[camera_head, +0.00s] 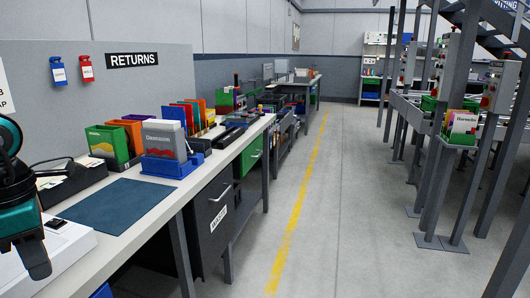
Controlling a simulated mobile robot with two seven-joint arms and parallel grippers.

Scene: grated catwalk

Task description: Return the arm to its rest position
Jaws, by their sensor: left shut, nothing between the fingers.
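My left gripper (36,262), teal and dark, is at the left edge of the head view. Its dark fingers point down over the near left end of the workbench (160,212) and are shut and empty. The frame's left edge cuts off part of my left arm. The gripper is in front of a white surface at the near end of the bench; whether it touches it I cannot tell. My right gripper is not in view.
A dark blue mat (115,206), a blue holder (172,167) with a grey book, and a green file box (107,146) are on the bench. A grey panel with a RETURNS sign (133,60) stands behind. The floor right of the yellow line (300,199) is clear up to the grey posts.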

